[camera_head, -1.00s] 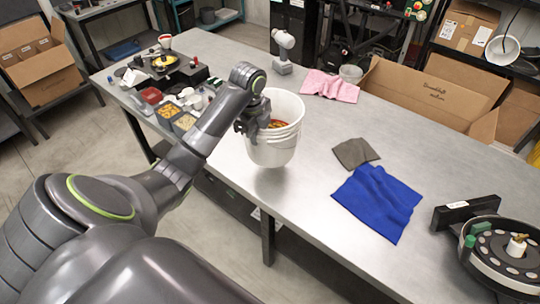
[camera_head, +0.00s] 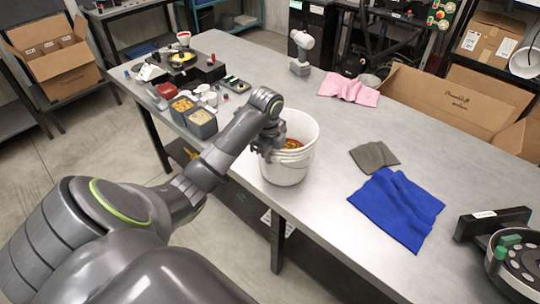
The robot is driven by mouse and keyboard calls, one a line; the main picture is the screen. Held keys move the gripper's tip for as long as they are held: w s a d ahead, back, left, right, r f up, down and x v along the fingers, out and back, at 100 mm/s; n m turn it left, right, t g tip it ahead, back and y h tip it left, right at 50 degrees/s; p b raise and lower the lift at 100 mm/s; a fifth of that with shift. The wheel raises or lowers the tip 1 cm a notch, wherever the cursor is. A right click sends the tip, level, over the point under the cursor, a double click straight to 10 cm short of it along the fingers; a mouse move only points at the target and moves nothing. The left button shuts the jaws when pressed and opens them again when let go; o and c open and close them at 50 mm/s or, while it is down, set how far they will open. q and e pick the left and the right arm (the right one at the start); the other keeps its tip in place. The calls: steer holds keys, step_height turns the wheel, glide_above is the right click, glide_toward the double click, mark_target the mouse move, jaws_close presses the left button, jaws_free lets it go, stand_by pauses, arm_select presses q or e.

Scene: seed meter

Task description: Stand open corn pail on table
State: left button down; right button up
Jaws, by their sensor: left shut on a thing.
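The open white corn pail (camera_head: 290,168) is upright at the near edge of the metal table (camera_head: 330,225), with orange-yellow contents showing inside. Its base appears to be at the tabletop, but I cannot tell whether it bears fully on it. My left gripper (camera_head: 270,148) is shut on the pail's left rim side; the arm partly hides that side and the fingertips. My right gripper is not in view.
A blue cloth (camera_head: 397,208) and a grey cloth (camera_head: 374,157) lie right of the pail. A seed meter (camera_head: 515,262) stands at the right. Small bins (camera_head: 201,123) and tools crowd the left end. A pink cloth (camera_head: 348,88), a white hand tool (camera_head: 301,52) and a cardboard box (camera_head: 455,100) are farther back.

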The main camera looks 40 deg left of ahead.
arm_select(q)
steer(key=shift+w, duration=0.1)
steer(key=c, duration=2)
jaws_free()
steer(key=shift+f, duration=0.25)
steer(key=o, duration=0.4)
steer(key=shift+r, duration=0.1)
